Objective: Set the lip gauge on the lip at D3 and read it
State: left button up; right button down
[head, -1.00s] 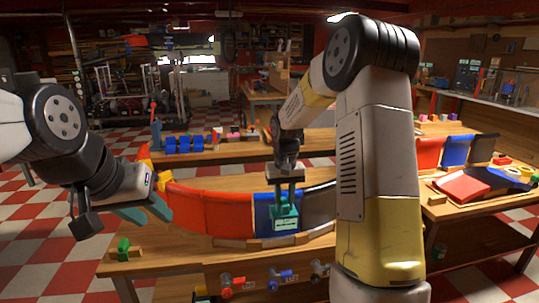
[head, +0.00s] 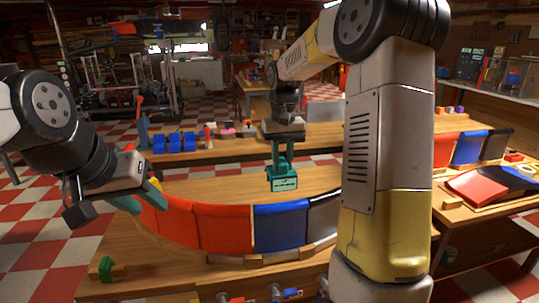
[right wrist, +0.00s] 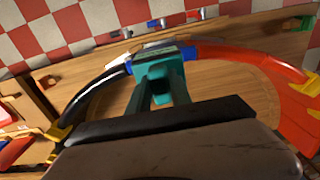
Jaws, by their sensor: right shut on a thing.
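The lip gauge (head: 284,181) is a teal block with a pale display; its reading is too small to make out. My right gripper (head: 283,160) is shut on it and holds it upright. In the head view the gauge shows just above the top edge of the blue duct segment (head: 280,227), apart from it in the picture. In the right wrist view the gauge (right wrist: 163,56) partly covers the blue segment (right wrist: 199,53). No D3 mark is legible. My left gripper (head: 150,206) is open and empty, left of the red segments (head: 224,229).
The curved duct wall runs on into a dark segment (head: 323,216) beside my right arm. A green block (head: 106,268) sits at the bench's front left. Blue bins (head: 174,142) stand on the bench behind. Bare wood (head: 225,187) lies behind the wall.

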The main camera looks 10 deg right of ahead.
jog(key=shift+w, duration=0.2)
dwell(0.3)
jog(key=shift+f, duration=4.65)
jog(key=shift+f, duration=0.3)
jog(key=c, duration=1.1)
grip_release()
jog(key=shift+r, duration=3.95)
jog(key=shift+s, duration=0.1)
